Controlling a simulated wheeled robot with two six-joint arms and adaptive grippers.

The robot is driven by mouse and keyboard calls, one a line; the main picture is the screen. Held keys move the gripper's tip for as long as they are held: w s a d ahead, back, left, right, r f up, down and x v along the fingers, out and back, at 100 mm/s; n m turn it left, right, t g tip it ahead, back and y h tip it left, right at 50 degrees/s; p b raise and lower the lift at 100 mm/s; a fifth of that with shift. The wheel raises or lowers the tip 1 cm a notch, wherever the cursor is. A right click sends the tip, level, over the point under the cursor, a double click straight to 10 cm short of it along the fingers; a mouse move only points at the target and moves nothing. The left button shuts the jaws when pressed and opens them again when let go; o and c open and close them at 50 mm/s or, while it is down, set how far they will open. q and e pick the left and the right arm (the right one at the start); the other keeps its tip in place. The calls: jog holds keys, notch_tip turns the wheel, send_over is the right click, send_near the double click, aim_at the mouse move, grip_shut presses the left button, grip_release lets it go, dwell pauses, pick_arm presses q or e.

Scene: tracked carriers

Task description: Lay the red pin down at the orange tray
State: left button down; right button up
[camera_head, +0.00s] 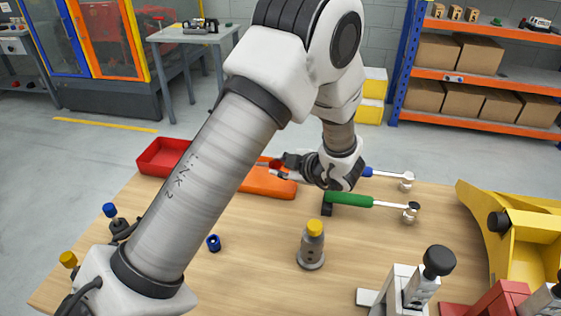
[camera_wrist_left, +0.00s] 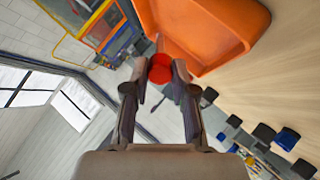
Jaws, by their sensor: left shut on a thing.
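The red pin (camera_wrist_left: 160,72) is between the fingertips of my left gripper (camera_wrist_left: 160,80) in the left wrist view. In the head view my left gripper (camera_head: 280,168) is shut on the pin, with only a bit of red showing at the fingertips. The orange tray (camera_head: 268,189) lies on the table, partly hidden behind my left arm. The gripper is at the tray's far right side in the head view. The tray (camera_wrist_left: 215,25) also fills the top of the left wrist view, close beyond the pin. Whether pin and tray touch cannot be told.
A red tray (camera_head: 150,160) stands at the back left, partly behind my arm. Green-handled (camera_head: 350,200) and blue-handled (camera_head: 385,173) tools lie right of the gripper. A grey yellow-capped bottle (camera_head: 312,248) stands in front. Clamps and a yellow part (camera_head: 530,240) crowd the right.

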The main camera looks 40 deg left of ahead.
pick_arm(q)
jog(key=shift+f, duration=0.65)
jog(key=c, duration=0.9)
grip_release()
jog(key=shift+o, duration=0.2)
jog(key=v, duration=0.7)
jog(key=shift+d, duration=0.2)
jog(key=shift+r, duration=0.1)
